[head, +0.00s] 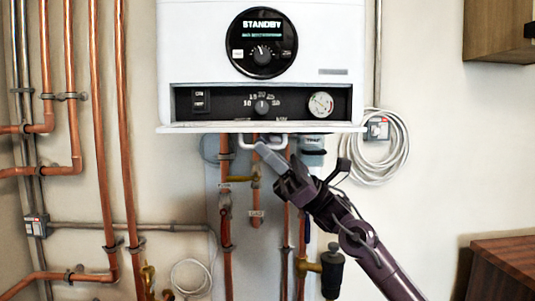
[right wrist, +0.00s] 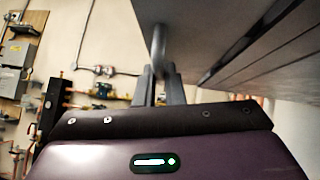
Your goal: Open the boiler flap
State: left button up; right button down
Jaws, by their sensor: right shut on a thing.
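The white boiler (head: 185,45) hangs on the wall in the head view. Its flap (head: 200,129) is folded down and shows nearly edge-on below the exposed control recess. The flap's white handle (head: 241,142) hangs beneath it. My right gripper (head: 264,149) comes up from the lower right and is shut on the handle. In the right wrist view, the fingers (right wrist: 159,85) close around the lower end of the handle (right wrist: 158,45), under the grey-looking flap (right wrist: 215,40). The exact finger contact is small and dark. My left gripper is not in view.
The recess holds a switch (head: 200,101), a knob (head: 262,106) and a gauge (head: 320,104). Copper pipes (head: 100,150) run at the left and below the boiler. A coiled white cable (head: 398,150) hangs at the right. A wooden cabinet (head: 505,265) stands at the lower right.

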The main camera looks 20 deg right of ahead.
jog(key=c, duration=1.5)
grip_release()
